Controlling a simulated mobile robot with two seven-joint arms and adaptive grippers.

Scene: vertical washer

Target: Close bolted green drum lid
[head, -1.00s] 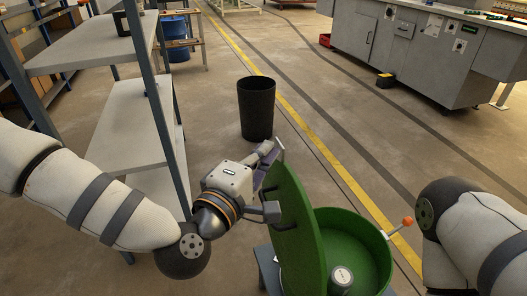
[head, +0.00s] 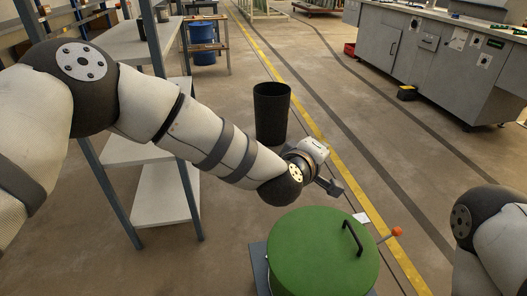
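The green drum lid (head: 312,255) lies flat over the top of the green drum (head: 285,290), covering its opening. Whether it is fully seated cannot be told. A black handle (head: 352,238) stands on the lid's right part. A lever with an orange ball (head: 397,231) sticks out at the drum's right side. My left gripper (head: 336,187) is behind the lid's far edge, apart from the handle; its fingers are small and turned away, so their opening cannot be judged. My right arm shows at the right edge, but its gripper is out of view.
A black bin (head: 271,115) stands on the floor behind my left arm. A grey shelf unit (head: 150,150) is at the left. A grey machine cabinet (head: 440,60) is at the back right. The floor right of the drum is open.

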